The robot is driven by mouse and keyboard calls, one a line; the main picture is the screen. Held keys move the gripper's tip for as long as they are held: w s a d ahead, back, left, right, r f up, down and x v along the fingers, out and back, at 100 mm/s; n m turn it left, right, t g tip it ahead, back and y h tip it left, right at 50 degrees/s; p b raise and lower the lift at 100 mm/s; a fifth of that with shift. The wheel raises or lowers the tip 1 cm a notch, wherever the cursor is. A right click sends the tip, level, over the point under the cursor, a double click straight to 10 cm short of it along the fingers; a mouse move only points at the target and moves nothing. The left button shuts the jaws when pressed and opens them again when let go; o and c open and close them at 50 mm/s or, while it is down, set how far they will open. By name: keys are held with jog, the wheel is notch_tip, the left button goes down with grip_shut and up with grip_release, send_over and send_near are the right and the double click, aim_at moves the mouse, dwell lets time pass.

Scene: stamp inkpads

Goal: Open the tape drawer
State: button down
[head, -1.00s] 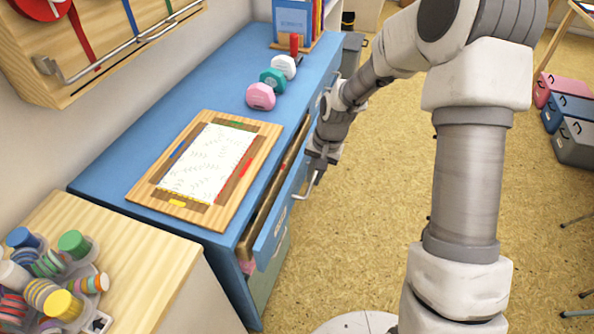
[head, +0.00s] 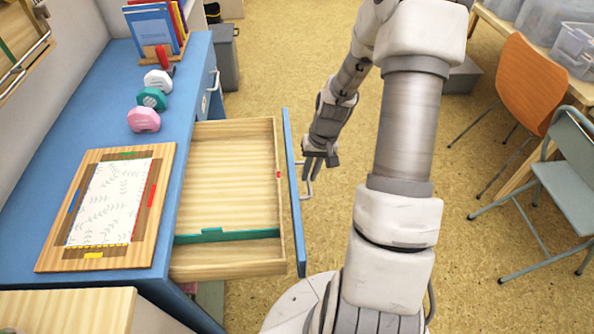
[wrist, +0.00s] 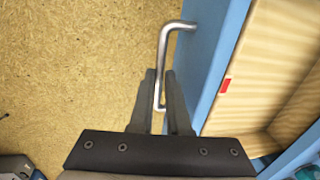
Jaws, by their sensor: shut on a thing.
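The drawer (head: 240,160) of the blue desk stands pulled far out, with a pale wooden inside, a green divider (head: 225,236) near its front end in the head view, and a blue front panel (head: 292,190). Its inside also shows in the wrist view (wrist: 275,65). A metal bar handle (head: 309,187) is fixed to the panel; it also shows in the wrist view (wrist: 165,45). My gripper (head: 320,165) is at the handle, its two fingers (wrist: 165,90) closed on either side of the bar. No tape shows in the drawer.
The blue desk (head: 60,130) carries a wooden board with a patterned sheet (head: 108,200), several coloured dispensers (head: 150,100) and a book rack (head: 155,30). An orange chair (head: 530,85) and a grey-green chair (head: 565,185) stand at the right. Open floor lies between.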

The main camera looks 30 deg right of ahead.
jog(key=shift+d, duration=0.1)
jog(key=c, duration=0.9)
grip_release()
jog(key=d+r+p, duration=0.1)
jog(key=r, duration=0.4)
jog(key=d+r+p, duration=0.1)
jog(key=r, duration=0.5)
jog(key=s+d+r+p, duration=0.1)
jog(key=r+p, duration=0.1)
jog(key=r, duration=0.4)
jog(key=shift+r, duration=0.1)
